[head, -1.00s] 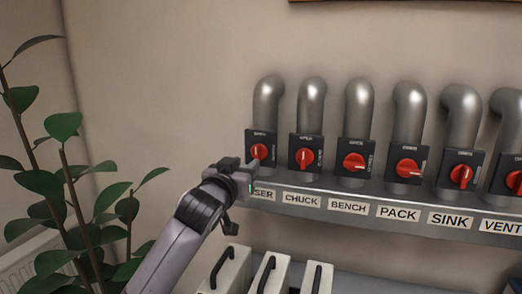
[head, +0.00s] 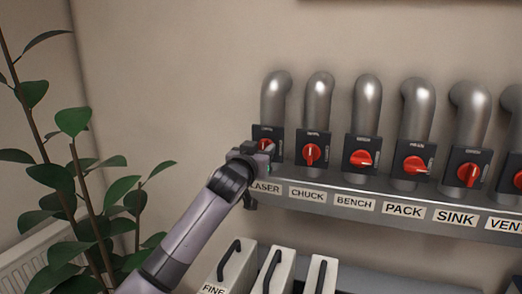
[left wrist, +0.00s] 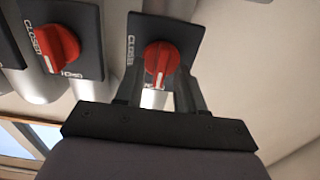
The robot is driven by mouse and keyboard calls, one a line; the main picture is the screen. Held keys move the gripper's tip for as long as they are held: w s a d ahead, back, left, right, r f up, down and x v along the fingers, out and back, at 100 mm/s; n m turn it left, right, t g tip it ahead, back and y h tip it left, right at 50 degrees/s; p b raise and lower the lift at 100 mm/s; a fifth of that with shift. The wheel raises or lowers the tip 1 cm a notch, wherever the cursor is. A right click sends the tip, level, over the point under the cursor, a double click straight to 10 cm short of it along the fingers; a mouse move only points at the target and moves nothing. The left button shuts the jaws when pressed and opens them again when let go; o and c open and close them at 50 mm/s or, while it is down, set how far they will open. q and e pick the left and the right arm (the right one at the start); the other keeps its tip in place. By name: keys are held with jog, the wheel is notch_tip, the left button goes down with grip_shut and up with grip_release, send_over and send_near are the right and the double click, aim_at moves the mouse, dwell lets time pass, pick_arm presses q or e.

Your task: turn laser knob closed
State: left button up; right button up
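The laser knob (head: 265,143) is a red rotary knob on a dark plate at the left end of the row, above the LASER label (head: 265,187). My left gripper (head: 267,153) is at its front and hides part of it in the head view. In the left wrist view the knob (left wrist: 161,59) sits centrally just ahead of the open left gripper (left wrist: 160,78), with a finger on either side. Contact cannot be told. Its white mark points down toward the gripper; CLOSED is printed at the plate's left side. My right gripper is not in view.
The chuck knob (head: 312,153) is close by on the right; it also shows in the left wrist view (left wrist: 57,48). More red knobs continue right along the grey shelf (head: 385,194). A plant (head: 70,180) stands left. White cases (head: 272,272) stand below.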

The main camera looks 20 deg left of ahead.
pick_arm(q)
grip_shut()
jog(key=shift+m, duration=0.3)
jog(key=m+p, duration=0.1)
jog(key=m, duration=0.1)
jog(key=shift+d+m, duration=0.1)
jog(key=shift+m, duration=0.3)
jog(key=shift+d+f+m, duration=0.1)
jog(key=shift+f+m, duration=0.05)
jog(key=shift+m, duration=3.45)
jog(key=shift+d+f+m, duration=0.1)
jog(key=shift+f+m, duration=0.05)
jog(key=shift+m, duration=3.45)
